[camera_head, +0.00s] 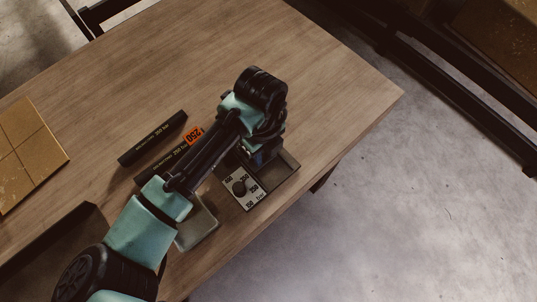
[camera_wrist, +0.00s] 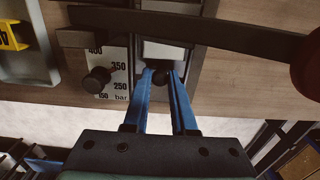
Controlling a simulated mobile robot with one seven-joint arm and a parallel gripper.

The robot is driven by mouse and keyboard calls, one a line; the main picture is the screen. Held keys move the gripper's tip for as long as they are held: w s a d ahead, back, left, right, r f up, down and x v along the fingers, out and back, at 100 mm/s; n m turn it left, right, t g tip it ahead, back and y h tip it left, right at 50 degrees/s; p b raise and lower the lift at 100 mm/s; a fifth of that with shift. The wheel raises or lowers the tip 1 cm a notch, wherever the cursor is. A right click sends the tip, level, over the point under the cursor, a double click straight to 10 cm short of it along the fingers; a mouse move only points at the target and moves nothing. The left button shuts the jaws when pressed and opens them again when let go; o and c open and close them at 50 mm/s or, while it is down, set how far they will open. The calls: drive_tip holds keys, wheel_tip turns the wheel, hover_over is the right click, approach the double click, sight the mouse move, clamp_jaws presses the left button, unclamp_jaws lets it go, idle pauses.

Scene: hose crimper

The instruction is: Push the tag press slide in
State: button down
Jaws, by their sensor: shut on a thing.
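The tag press shows in the wrist view as a dark-framed unit with a pale plate (camera_wrist: 168,50). A small dark knob (camera_wrist: 160,73) sits at its near end; I take it for the slide's knob. My gripper (camera_wrist: 161,72) has its blue fingers shut on this knob, one finger on each side. In the head view my gripper (camera_head: 262,157) is mostly hidden under my wrist, over the device near the table's edge. How far the slide stands out cannot be told.
Left of the press is a dial (camera_wrist: 97,80) marked in bar. A dark curved bar (camera_wrist: 190,30) crosses above the press, with a dark red round end (camera_wrist: 306,62).

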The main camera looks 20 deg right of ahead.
drive_tip(key=shift+w+a+b, duration=0.15)
drive_tip(key=shift+w+a, duration=0.05)
drive_tip(key=shift+w, duration=0.35)
drive_tip(key=shift+w+a+b, duration=0.15)
drive_tip(key=shift+w+a, duration=0.05)
drive_tip(key=shift+w, duration=0.3)
unclamp_jaws()
idle(0.5)
wheel_tip(320, 180, up, 9)
drive_tip(key=p, duration=0.7)
idle(0.4)
idle(0.5)
